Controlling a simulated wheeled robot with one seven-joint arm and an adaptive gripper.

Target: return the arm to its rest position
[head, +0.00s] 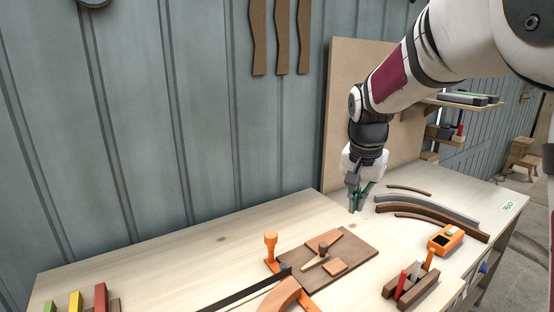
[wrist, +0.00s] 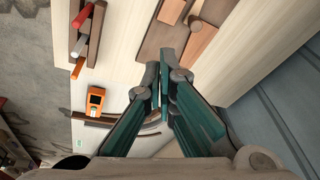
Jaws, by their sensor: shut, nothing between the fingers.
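My gripper (head: 357,206) points down above the back part of the light wood workbench (head: 200,258), next to the brown board. It is shut and empty. In the wrist view its green fingers (wrist: 163,75) meet at the tips with nothing between them. My arm reaches in from the upper right of the head view, bent down at the wrist. Whether the fingertips touch the bench top I cannot tell.
Curved strips (head: 440,207) lie right of my gripper. An orange device (head: 446,238), a pen holder (head: 411,290) and a brown board (head: 355,250) with wooden parts and an orange clamp (head: 270,247) are nearer. An upright panel (head: 345,110) and shelves (head: 460,101) stand behind.

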